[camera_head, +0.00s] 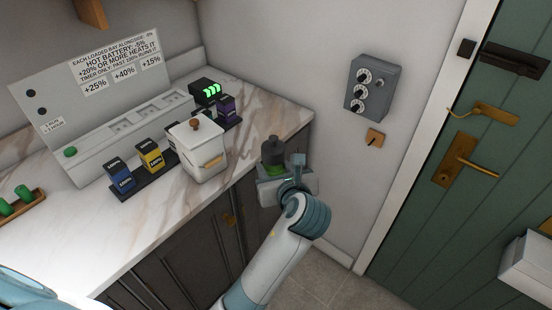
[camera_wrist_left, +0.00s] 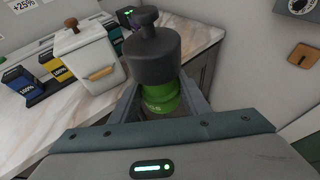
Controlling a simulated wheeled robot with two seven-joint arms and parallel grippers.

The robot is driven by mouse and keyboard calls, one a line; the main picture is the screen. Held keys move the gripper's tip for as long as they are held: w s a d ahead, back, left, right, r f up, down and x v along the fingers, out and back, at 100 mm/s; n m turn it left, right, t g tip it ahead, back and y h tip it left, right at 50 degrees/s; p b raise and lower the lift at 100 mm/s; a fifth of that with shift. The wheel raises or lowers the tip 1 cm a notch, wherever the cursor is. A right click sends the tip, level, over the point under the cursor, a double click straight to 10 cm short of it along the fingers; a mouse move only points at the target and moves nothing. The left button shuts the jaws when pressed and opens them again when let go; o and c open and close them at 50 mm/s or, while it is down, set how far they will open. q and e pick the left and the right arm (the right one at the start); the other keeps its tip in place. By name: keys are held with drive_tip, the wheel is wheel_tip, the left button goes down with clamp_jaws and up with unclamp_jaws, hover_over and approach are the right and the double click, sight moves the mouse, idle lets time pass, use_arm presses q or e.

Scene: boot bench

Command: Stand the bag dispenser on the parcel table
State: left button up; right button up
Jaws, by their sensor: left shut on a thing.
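The bag dispenser (camera_head: 273,152), a green body with a dark grey knobbed cap, is upright between the jaws of my left gripper (camera_head: 276,171). In the left wrist view the bag dispenser (camera_wrist_left: 152,58) fills the space between the two fingers, and its lower end is hidden by the gripper. The left gripper is shut on it and holds it off the marble counter's right front edge. My right gripper is not in view. I cannot identify the parcel table in either view.
The marble counter (camera_head: 60,240) holds a white lidded canister (camera_head: 205,155), several labelled batteries and a charging panel (camera_head: 110,95). A grey dial box (camera_head: 373,88) hangs on the wall. A green door (camera_head: 455,205) and a white block (camera_head: 528,262) are at right.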

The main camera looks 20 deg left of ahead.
use_arm(q)
drive_tip(key=s+m+t+h+b, duration=0.1)
drive_tip(key=s+b, duration=0.2)
drive_tip(key=s, duration=0.5)
drive_tip(key=shift+s+r+b, duration=0.15)
drive_tip(key=shift+s+b, duration=0.15)
drive_tip(key=shift+s, duration=0.1)
drive_tip(key=shift+a, duration=0.1)
